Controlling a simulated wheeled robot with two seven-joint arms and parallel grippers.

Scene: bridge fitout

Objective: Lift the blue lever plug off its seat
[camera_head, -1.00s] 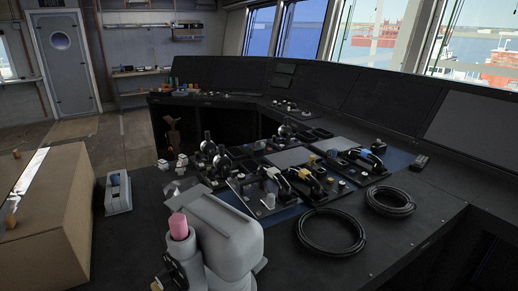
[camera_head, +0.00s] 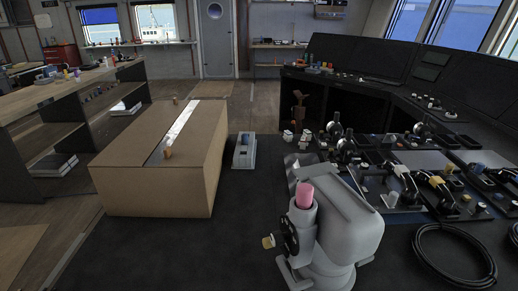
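I cannot pick out the blue lever plug with certainty. A small blue part (camera_head: 478,168) shows among the black levers on the console panel at the right. A pale grey-blue holder (camera_head: 244,151) stands on the dark counter beside the cardboard box. Its contents are too small to tell. Neither of my grippers is in view.
A grey upright unit with a pink top (camera_head: 338,228) stands in the near foreground, partly hiding the panel. A cardboard box (camera_head: 188,150) lies to its left. A black cable coil (camera_head: 454,254) lies at the right. The dark counter front left is bare.

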